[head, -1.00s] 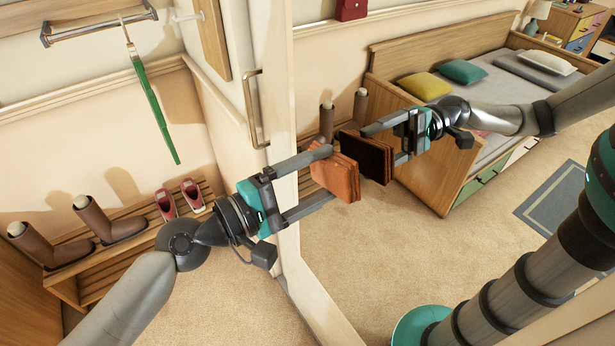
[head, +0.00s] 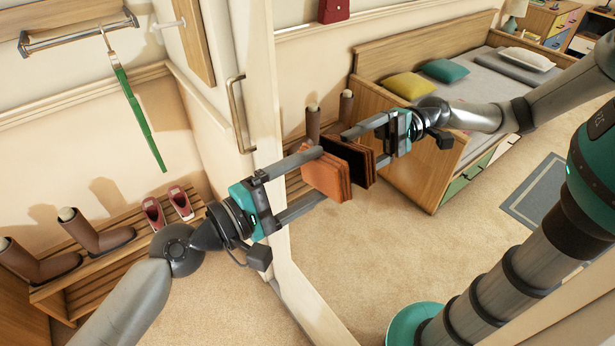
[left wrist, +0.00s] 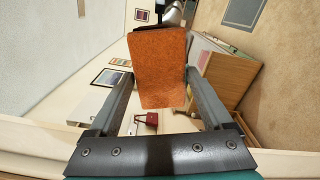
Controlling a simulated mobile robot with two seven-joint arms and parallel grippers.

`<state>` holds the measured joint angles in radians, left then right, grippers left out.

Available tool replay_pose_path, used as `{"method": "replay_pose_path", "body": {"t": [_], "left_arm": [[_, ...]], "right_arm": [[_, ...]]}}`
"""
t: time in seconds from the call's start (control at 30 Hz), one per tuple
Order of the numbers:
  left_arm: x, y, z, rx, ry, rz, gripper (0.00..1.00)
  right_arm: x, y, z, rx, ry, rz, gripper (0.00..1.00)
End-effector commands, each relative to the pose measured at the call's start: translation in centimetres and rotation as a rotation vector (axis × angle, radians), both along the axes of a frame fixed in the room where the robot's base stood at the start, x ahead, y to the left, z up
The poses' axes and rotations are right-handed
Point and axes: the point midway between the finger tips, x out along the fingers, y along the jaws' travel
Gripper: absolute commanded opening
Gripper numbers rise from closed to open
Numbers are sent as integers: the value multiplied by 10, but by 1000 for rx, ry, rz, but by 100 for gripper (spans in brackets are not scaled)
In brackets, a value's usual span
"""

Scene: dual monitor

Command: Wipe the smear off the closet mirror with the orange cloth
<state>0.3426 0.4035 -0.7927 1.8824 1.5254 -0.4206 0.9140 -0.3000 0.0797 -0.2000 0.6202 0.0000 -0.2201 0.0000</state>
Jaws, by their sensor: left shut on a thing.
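The orange cloth (head: 325,180) is a thick folded pad between the fingers of my left gripper (head: 320,172). In the left wrist view the cloth (left wrist: 160,65) stands upright between the two fingers (left wrist: 160,78). The closet mirror (head: 390,265) fills the right part of the head view and reflects my arm, my column and the room. The cloth's dark reflected back (head: 357,160) shows close beyond it, with a small gap, so the cloth seems just short of the glass. I cannot make out the smear. My right gripper is not in view.
The mirror's pale frame (head: 262,110) runs down just left of the cloth, with a door handle (head: 240,112) beside it. A wooden shoe rack (head: 110,275) with boots and red shoes stands at left. The bed appears as a reflection.

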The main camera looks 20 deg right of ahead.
Motion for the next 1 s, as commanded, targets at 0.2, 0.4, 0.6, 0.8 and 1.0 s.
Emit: {"method": "replay_pose_path", "body": {"t": [0.2,0.4,0.6,0.8,1.0], "left_arm": [[2,-5,0,-1,0,0,30],[3,-8,0,0,-1,0,30],[4,-12,1,-1,0,-1,30],[6,-16,0,0,0,0,30],[7,-20,0,-1,0,0,30]], "right_arm": [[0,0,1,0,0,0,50],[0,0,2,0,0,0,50],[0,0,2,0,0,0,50],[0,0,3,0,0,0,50],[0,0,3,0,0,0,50]]}}
